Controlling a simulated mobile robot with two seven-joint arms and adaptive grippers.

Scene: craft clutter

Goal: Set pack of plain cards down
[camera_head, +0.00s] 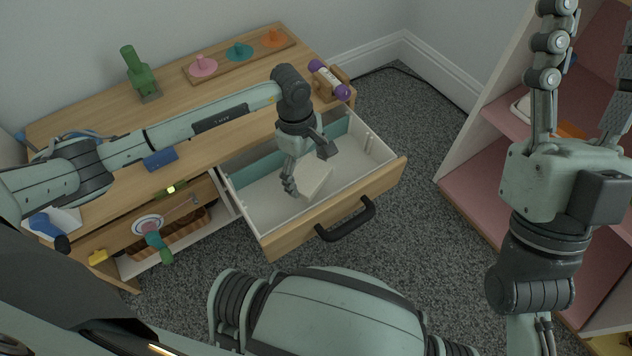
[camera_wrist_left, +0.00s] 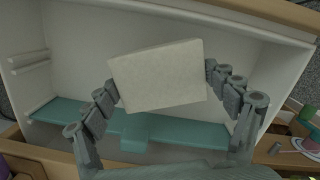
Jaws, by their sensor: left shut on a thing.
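The pack of plain cards (camera_head: 315,180) is a plain off-white block. My left gripper (camera_head: 309,170) is shut on it, one finger on each side, inside the outline of the open drawer (camera_head: 350,151). In the left wrist view the pack (camera_wrist_left: 158,76) sits between the two finger rows of the left gripper (camera_wrist_left: 160,83), over the white drawer floor. I cannot tell whether its underside touches that floor. My right gripper (camera_head: 588,65) is at the upper right, its fingers spread and empty.
The drawer's wooden front has a black handle (camera_head: 345,220). A teal strip (camera_wrist_left: 190,133) runs along one side inside. The wooden bench top (camera_head: 85,115) carries a green bottle-shaped thing (camera_head: 138,72) and a peg board (camera_head: 240,58). A pink-shelved unit (camera_head: 480,180) stands right.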

